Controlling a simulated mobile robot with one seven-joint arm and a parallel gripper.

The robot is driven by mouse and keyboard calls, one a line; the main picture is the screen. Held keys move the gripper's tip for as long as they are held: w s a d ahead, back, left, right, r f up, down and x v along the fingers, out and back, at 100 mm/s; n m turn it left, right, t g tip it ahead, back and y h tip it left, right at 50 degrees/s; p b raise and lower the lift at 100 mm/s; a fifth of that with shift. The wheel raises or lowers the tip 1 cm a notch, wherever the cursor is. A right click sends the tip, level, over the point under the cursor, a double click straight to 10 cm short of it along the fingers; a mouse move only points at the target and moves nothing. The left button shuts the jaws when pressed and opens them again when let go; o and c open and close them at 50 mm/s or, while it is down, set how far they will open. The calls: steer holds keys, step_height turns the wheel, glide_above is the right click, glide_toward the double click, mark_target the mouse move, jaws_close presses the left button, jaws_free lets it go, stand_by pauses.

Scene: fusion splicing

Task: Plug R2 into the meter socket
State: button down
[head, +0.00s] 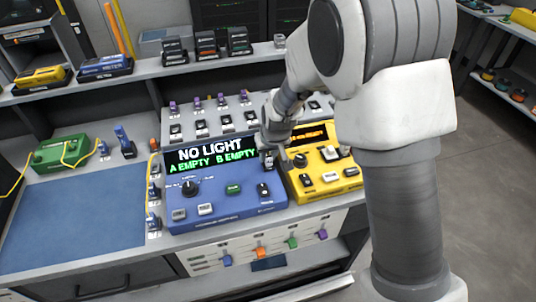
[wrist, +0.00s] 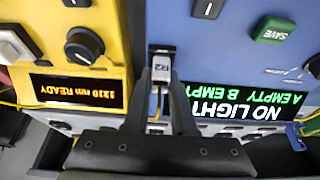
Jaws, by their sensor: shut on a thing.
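The blue meter (head: 225,210) stands on the bench; its display (head: 212,155) reads NO LIGHT, A EMPTY, B EMPTY. Its dark socket (head: 264,189) is at the panel's right side and also shows in the wrist view (wrist: 161,48). My gripper (head: 268,158) is over the meter's right edge, shut on the grey-white connector labelled R2 (wrist: 161,70). The fingers (wrist: 160,92) clasp it from both sides, and a yellow fibre trails back between them. R2's front end lines up with the socket and looks right at its mouth; I cannot tell whether it is inside.
The yellow light source (head: 322,175), its display reading 1310 nm READY, stands close on the right. A rack of several connectors (head: 215,118) is behind the meter. A blue mat (head: 75,222) and green box (head: 60,154) are left. The mat is mostly clear.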

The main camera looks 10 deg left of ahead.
steer(key=shift+f, duration=0.15)
steer(key=c, duration=0.7)
jaws_free()
steer(key=shift+o, duration=0.2)
steer(key=p+v, duration=0.2)
steer(key=v, duration=1.5)
steer(key=s+d+r+m+p, duration=0.1)
steer(key=s+d+r, duration=0.2)
steer(key=d+r, duration=0.25)
steer(key=s+d+r+m, duration=0.1)
steer(key=s+d+r, duration=0.3)
steer(key=d, duration=0.2)
steer(key=s+d+r+m+t+h+p, duration=0.1)
steer(key=s+d+r+m+h, duration=0.1)
steer(key=s+d, duration=0.7)
steer(key=s+m, duration=0.1)
steer(key=s, duration=0.1)
steer(key=shift+s+d+r, duration=0.25)
steer(key=shift+s+r, duration=0.05)
steer(key=shift+s, duration=0.1)
